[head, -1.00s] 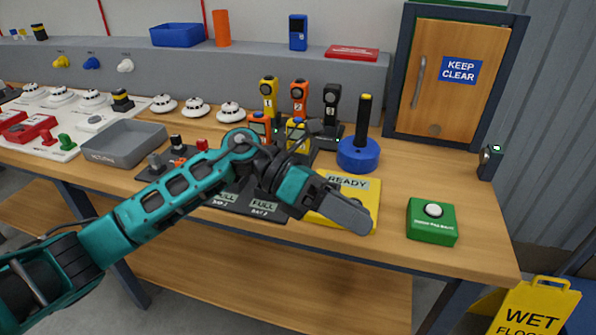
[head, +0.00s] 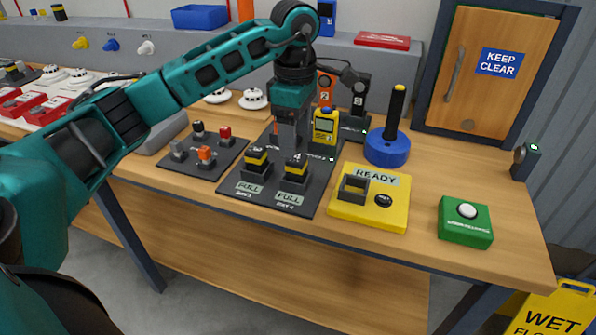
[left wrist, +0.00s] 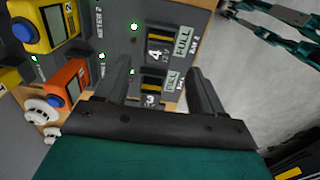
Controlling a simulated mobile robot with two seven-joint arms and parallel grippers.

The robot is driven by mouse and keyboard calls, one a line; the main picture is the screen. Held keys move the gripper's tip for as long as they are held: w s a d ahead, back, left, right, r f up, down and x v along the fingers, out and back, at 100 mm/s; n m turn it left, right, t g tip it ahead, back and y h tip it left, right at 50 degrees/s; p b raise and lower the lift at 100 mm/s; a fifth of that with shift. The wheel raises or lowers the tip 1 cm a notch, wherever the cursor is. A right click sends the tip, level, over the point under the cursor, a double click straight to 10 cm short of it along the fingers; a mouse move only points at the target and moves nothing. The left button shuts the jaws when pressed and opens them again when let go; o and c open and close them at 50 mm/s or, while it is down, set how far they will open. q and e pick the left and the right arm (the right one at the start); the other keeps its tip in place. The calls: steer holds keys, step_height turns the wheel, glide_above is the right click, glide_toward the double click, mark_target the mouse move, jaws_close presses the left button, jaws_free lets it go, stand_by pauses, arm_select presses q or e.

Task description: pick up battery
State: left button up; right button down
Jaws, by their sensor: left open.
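Two black batteries with yellow bands stand upright in a dark charging dock (head: 228,188), in bays marked FULL: a left one (head: 256,161) and a right one (head: 297,168). My left gripper (head: 289,138) points down over the dock, just behind the batteries in the head view. Its two fingers (left wrist: 158,78) are open and apart, with nothing gripped. My right gripper is not in view.
A yellow meter (head: 326,126) stands at the dock's back. A yellow READY box (head: 343,210) with an empty square socket is to the right, then a green button box (head: 465,222). A blue-based post (head: 387,150) stands behind.

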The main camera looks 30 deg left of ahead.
mark_target(298, 158)
arm_select(q)
steer(key=shift+w+d+f, duration=0.1)
steer(key=shift+f, duration=1.65)
steer(key=shift+w+d+f, duration=0.1)
steer(key=shift+f, duration=1.6)
steer(key=c, duration=1.2)
jaws_close()
steer(key=shift+r, duration=0.15)
